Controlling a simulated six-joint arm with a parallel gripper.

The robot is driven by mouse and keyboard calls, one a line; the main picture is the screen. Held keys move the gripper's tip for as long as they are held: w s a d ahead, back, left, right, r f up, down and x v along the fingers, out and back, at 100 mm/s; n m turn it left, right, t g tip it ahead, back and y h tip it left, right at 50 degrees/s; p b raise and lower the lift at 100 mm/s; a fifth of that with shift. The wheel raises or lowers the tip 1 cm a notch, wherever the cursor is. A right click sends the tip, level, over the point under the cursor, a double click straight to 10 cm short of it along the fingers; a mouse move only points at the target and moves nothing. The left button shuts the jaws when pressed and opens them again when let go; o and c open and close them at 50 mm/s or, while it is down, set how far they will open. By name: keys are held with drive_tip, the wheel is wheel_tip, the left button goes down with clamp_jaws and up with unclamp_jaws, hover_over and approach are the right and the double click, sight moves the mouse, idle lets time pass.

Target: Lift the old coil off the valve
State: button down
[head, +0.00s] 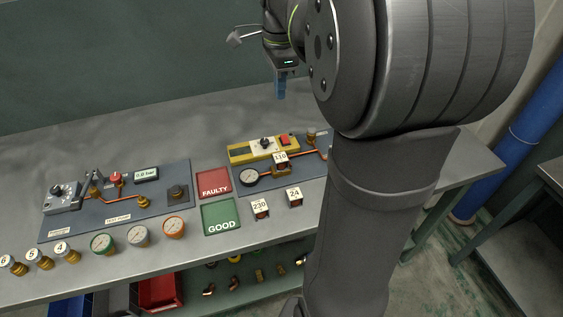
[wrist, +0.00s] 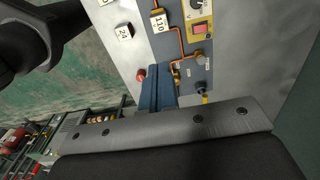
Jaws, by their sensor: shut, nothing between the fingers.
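A coil labelled 110 (head: 280,159) sits on the brass valve (head: 282,171) in the copper line of the right-hand panel. The same coil (wrist: 159,20) shows near the top of the wrist view. Loose coils labelled 230 (head: 261,208) and 24 (head: 295,197) stand in front of that panel; coil 24 (wrist: 124,32) also shows in the wrist view. My gripper (head: 280,92) is high above the back of the bench, apart from the coil. Its blue fingers (wrist: 157,80) are shut with nothing between them.
A red FAULTY tray (head: 215,194) and a green GOOD tray (head: 220,217) lie left of the panel. Another panel (head: 80,224) stands left, with several gauges along the front.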

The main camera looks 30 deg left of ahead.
drive_tip(key=c, duration=0.8)
unclamp_jaws()
drive_tip(key=shift+c, duration=0.2)
approach(280, 157)
drive_tip(key=shift+t+h, duration=0.5)
drive_tip(key=f, duration=0.3)
drive_tip(key=s+f, duration=0.1)
drive_tip(key=f, duration=0.1)
drive_tip(key=shift+d, duration=0.1)
drive_tip(key=shift+w+f, duration=0.2)
drive_tip(key=shift+f, duration=0.7)
drive_tip(key=shift+w+f, duration=0.15)
drive_tip(key=shift+f, duration=0.8)
drive_tip(key=shift+w+f, duration=0.2)
drive_tip(key=shift+f, duration=0.7)
